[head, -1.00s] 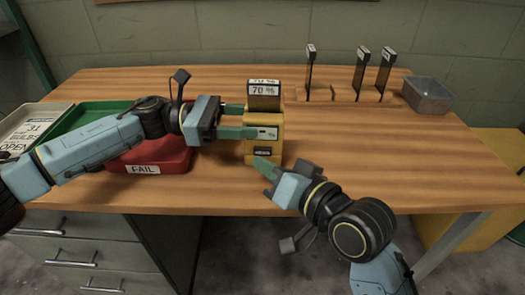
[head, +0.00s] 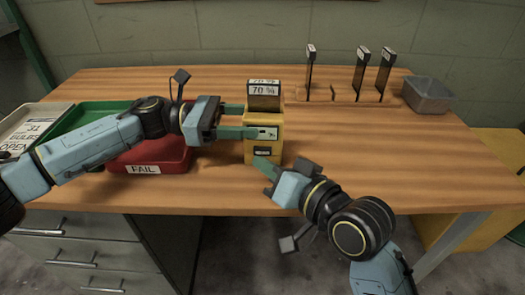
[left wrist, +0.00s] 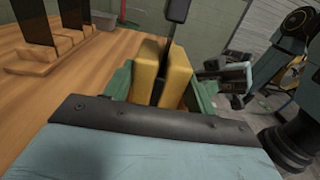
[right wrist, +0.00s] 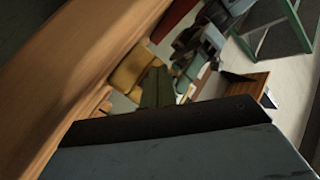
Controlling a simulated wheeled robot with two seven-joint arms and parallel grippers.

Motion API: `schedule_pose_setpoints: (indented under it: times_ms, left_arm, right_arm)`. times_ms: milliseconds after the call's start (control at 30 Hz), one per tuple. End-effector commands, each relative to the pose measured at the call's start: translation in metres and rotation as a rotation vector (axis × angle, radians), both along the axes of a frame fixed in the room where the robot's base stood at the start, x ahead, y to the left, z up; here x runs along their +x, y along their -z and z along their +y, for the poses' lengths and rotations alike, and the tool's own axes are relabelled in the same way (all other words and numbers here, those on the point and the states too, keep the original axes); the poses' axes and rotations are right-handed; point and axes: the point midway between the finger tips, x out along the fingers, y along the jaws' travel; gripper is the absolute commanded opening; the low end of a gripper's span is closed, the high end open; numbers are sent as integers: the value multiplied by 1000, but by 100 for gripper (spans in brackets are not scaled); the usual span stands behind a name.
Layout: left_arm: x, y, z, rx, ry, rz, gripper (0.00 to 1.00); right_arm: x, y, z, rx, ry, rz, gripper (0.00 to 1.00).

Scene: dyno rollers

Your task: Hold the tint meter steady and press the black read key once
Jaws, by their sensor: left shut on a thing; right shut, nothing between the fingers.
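The yellow tint meter (head: 262,140) stands upright on the wooden bench, with a dark 70 % tint card (head: 263,98) upright in its top. A small display and a dark key (head: 262,152) show on its front face. My left gripper (head: 248,120) is shut on the meter from the left; in the left wrist view green fingers flank the yellow body (left wrist: 162,75). My right gripper (head: 262,166) is shut and empty, its fingertips close to the meter's lower front. Whether they touch it, I cannot tell. The right wrist view shows the meter (right wrist: 135,70) beyond the green fingers.
A red FAIL tray (head: 150,158) and a green tray (head: 95,117) lie at the left. Several tint cards (head: 385,72) stand in wooden holders at the back right, near a grey metal bin (head: 428,95). The bench (head: 400,160) is clear on the right.

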Motion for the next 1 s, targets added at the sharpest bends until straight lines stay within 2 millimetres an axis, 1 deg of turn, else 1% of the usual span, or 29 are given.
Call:
schedule_pose_setpoints:
  times_ms: [200,567,1000]
  left_arm:
    - [0,0,0,1,0,1,42]
    - [0,0,0,1,0,1,42]
    - [0,0,0,1,0,1,42]
  right_arm:
    - [7,0,-1,-1,1,0,0]
    - [7,0,-1,0,0,0,0]
    - [12,0,-1,0,0,0,0]
